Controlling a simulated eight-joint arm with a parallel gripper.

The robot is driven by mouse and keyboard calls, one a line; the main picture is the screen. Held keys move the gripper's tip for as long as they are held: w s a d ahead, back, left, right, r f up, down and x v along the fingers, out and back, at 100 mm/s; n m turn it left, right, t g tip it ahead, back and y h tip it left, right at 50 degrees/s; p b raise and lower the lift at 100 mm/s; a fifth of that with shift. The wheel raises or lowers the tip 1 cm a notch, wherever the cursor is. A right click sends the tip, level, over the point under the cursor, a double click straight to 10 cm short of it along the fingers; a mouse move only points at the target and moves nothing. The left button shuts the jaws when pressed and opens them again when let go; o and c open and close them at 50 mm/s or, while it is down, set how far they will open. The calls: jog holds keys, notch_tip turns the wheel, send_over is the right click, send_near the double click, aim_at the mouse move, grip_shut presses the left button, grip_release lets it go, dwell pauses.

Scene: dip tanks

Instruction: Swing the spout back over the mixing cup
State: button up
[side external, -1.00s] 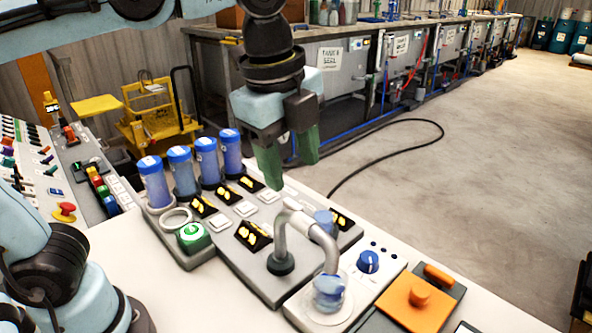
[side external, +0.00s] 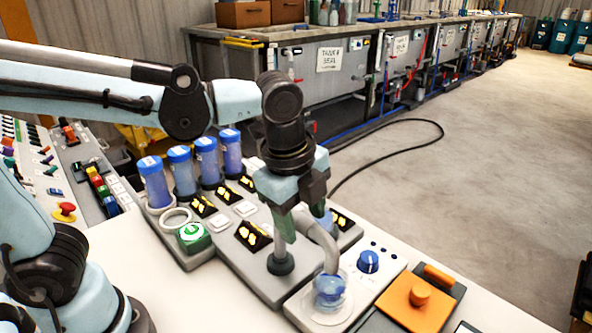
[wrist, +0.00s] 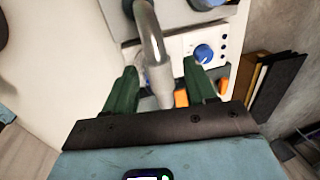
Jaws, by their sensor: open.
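The spout (side external: 325,240) is a grey bent pipe rising from a dark round base and curving down at its free end. In the side view that end shows just above the blue mixing cup (side external: 329,290), which stands on a round white plate; I cannot judge the exact alignment. My gripper (side external: 306,228) is down at the spout, with its green fingers partly hidden against it. In the wrist view the spout (wrist: 153,45) lies between the open fingers of my gripper (wrist: 161,88), with a gap on both sides. The cup is not clearly visible there.
A blue knob (side external: 368,262) sits on the white unit beside the cup. Several blue jars (side external: 206,158) and a green button (side external: 194,237) stand to the left. A second blue object is partly hidden behind the gripper.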

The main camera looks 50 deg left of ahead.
grip_shut()
dwell(0.3)
jog(key=shift+w, duration=0.1)
jog(key=w+a+n+g+y, duration=0.2)
jog(key=w+a+n, duration=0.3)
jog(key=n, duration=1.3)
jog(key=shift+w+a, duration=0.2)
jog(key=shift+w, duration=0.25)
jog(key=shift+a, duration=0.1)
dwell(0.3)
grip_release()
